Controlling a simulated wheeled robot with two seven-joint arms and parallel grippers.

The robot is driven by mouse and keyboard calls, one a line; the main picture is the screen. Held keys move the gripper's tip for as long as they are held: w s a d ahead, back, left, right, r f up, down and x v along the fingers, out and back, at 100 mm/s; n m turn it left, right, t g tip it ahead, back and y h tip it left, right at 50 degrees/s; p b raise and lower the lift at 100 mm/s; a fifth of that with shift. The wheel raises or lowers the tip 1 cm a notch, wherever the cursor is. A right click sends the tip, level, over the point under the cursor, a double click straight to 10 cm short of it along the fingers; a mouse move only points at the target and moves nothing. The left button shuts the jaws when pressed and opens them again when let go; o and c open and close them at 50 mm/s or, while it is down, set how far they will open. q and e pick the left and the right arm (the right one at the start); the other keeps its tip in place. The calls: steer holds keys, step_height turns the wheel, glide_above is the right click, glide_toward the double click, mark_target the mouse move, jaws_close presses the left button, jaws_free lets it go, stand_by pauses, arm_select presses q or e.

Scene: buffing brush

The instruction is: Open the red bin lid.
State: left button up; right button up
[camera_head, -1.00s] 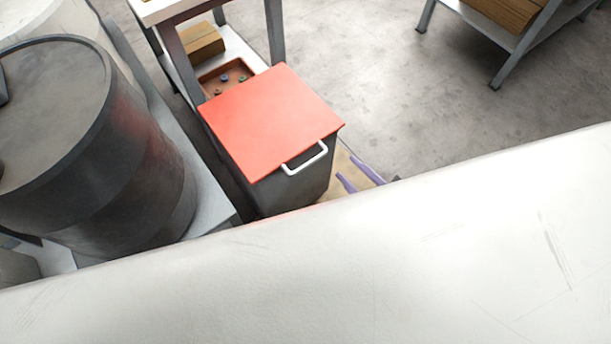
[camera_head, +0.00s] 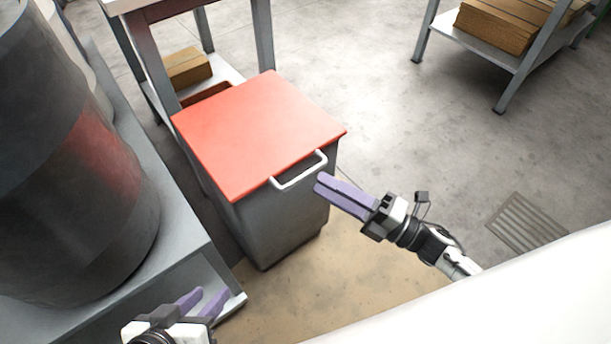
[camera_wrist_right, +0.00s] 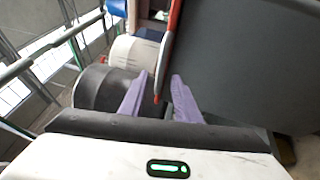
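The red bin lid (camera_head: 260,132) lies flat and closed on the dark grey bin (camera_head: 278,225) in the head view. A white handle (camera_head: 300,172) sticks out from its front edge. My right gripper (camera_head: 321,183) is just in front of and below the handle's right end, fingers pointing at the bin. In the right wrist view, its two purple fingers (camera_wrist_right: 160,76) stand apart, with the red lid edge (camera_wrist_right: 174,22) and the grey bin side near them. My left gripper (camera_head: 203,296) is open and empty at the lower left.
A large dark drum (camera_head: 75,170) stands on a grey platform (camera_head: 190,265) left of the bin. A table with a cardboard box (camera_head: 188,67) on its lower shelf is behind the bin. A shelf with boxes (camera_head: 500,28) stands at the back right. Floor right of the bin is clear.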

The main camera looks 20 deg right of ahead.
mark_target(305, 173)
steer(key=x, duration=0.6)
steer(key=shift+b, duration=0.3)
jaws_close()
